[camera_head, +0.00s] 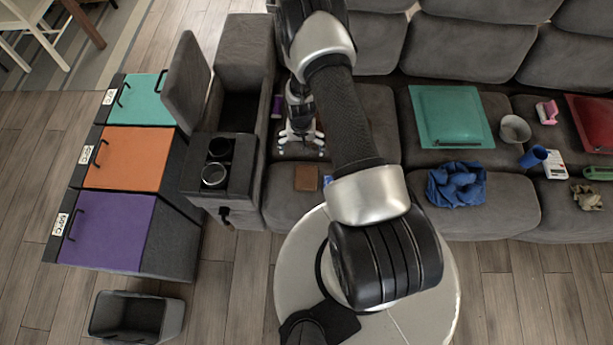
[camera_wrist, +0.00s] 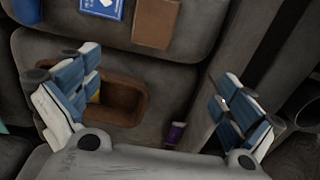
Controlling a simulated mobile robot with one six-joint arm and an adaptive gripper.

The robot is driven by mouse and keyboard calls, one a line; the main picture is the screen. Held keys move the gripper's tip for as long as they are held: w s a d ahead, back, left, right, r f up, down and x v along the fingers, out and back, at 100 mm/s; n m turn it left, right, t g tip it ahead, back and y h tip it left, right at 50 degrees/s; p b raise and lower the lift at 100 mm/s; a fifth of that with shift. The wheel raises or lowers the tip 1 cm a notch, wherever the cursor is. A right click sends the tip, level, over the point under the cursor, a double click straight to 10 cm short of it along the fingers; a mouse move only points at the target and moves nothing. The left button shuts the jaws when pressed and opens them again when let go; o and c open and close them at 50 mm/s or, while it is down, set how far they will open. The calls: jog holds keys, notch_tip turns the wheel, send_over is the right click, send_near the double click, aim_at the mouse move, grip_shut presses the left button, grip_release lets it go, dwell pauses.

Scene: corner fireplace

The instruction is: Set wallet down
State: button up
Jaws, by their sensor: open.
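The wallet is a flat brown square (camera_head: 306,178) lying on the grey sofa seat near its front edge. In the wrist view the wallet (camera_wrist: 156,23) lies at the top, beyond my fingertips. My gripper (camera_head: 301,146) is over the same seat, behind the wallet and apart from it. In the wrist view my gripper (camera_wrist: 158,85) has its blue-padded fingers spread wide, with nothing held between them. My arm hides part of the seat in the head view.
A brown open tray (camera_wrist: 122,103) and a purple can (camera_wrist: 175,134) are near my fingers. A blue-and-white box (camera_wrist: 103,8) lies beside the wallet. The armrest with cup holders (camera_head: 236,165) stands left. A blue cloth (camera_head: 456,185) lies right.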

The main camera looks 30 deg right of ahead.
notch_tip(320, 180, down, 4)
jog(key=s, duration=0.2)
jog(key=b, duration=0.4)
send_over(306, 177)
jog(key=f, duration=1.1)
jog(key=shift+a, duration=0.25)
jog(key=f, duration=0.2)
jog(key=f+b, duration=0.1)
jog(key=f, duration=0.2)
jog(key=shift+d+f+b, duration=0.3)
jog(key=shift+b, duration=0.05)
jog(key=shift+c, duration=0.4)
jog(key=c, duration=1.2)
jog(key=shift+o, duration=0.2)
jog(key=shift+r, duration=0.1)
